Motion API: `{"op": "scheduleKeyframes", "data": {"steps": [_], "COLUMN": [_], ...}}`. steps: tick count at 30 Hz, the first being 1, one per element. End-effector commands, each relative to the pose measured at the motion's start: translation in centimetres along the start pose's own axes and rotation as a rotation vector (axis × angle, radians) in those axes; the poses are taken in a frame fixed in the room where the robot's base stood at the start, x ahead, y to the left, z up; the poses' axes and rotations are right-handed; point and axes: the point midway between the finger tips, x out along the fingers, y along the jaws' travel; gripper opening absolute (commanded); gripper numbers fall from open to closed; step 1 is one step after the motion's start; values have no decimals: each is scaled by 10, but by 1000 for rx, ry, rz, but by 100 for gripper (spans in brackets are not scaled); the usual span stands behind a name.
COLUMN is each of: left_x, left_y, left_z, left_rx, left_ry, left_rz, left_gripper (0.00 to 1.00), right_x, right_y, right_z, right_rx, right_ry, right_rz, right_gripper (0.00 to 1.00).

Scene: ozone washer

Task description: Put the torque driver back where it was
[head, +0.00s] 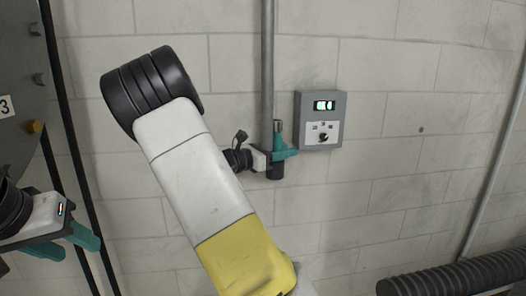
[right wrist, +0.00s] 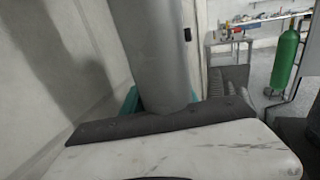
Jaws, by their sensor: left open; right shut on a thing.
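The torque driver (head: 276,171) is upright in my right gripper (head: 284,153), in front of the block wall. My left gripper (head: 72,240) is at the lower left, open and empty, far from the torque driver.
A grey control box (head: 339,120) with a display and knob is on the wall just right of my right gripper. A ribbed black hose (head: 455,277) lies at lower right. A workbench (right wrist: 229,42) and green gas cylinder (right wrist: 285,60) stand farther off.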

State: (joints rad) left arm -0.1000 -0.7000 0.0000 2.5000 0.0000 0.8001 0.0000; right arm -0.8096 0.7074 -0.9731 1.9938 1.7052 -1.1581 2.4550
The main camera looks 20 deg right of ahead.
Motion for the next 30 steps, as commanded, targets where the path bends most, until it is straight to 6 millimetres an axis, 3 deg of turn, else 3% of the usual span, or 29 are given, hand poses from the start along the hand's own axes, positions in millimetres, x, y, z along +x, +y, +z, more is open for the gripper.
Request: {"op": "scheduleKeyframes", "data": {"steps": [3, 4, 7, 19, 23, 30], "left_x": [0, 0, 0, 0, 0, 0], "left_y": [0, 0, 0, 0, 0, 0], "left_z": [0, 0, 0, 0, 0, 0], "left_rx": [0, 0, 0, 0, 0, 0], "left_ry": [0, 0, 0, 0, 0, 0], "left_rz": [0, 0, 0, 0, 0, 0], "left_gripper": [45, 45, 45, 45, 45, 45], "right_x": [0, 0, 0, -2, -21, -73], "right_y": [0, 0, 0, 1, 2, 1], "right_z": [-2, -3, -3, 1, 1, 0], "right_rx": [0, -1, 0, 1, 0, 1], "right_ry": [-2, -1, -1, 0, 0, 0], "right_rz": [0, 0, 0, 2, 5, 4], "right_gripper": [0, 37, 56, 57, 57, 57]}}
